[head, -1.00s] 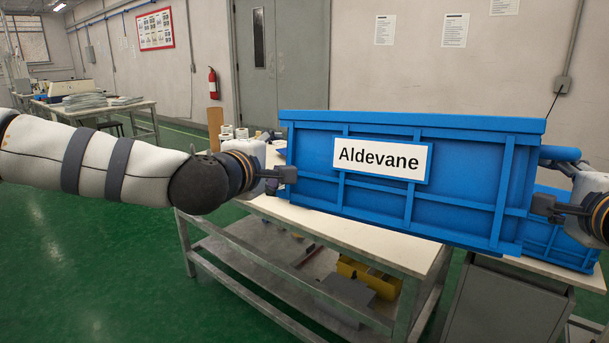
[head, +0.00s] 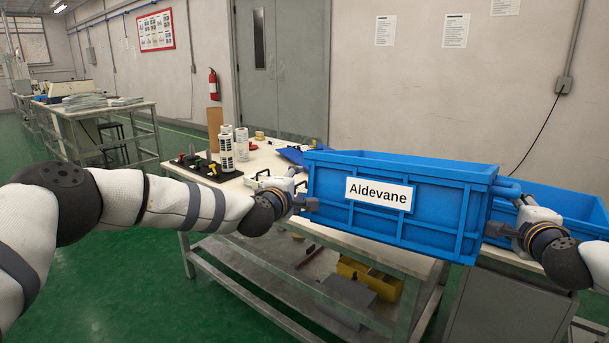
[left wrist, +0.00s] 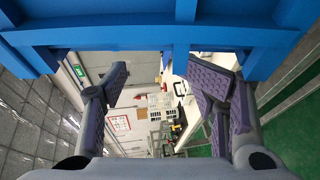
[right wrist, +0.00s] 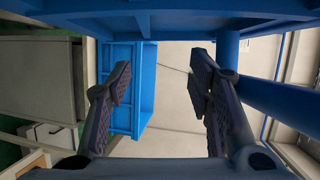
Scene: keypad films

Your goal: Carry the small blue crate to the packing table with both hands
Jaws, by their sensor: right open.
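The blue crate (head: 430,225) bears a white label reading "Aldevane". It is level between my two arms in the head view, in front of the packing table (head: 265,165) or over its near edge. I cannot tell whether anything supports it underneath. My left gripper (head: 304,204) is at its left end. My right gripper (head: 503,230) is at its right end, below a blue bar handle. In the left wrist view the fingers are apart with nothing between them, and the crate (left wrist: 120,35) spans the top. The right wrist view shows similar spread fingers under the crate (right wrist: 190,12).
A second blue crate (head: 560,208) stands behind at the right, above a grey cabinet (head: 505,305). White rolls (head: 241,143) and a dark tool rack (head: 205,168) stand on the table's left part. A yellow bin (head: 365,278) sits on its lower shelf. Green floor is clear at left.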

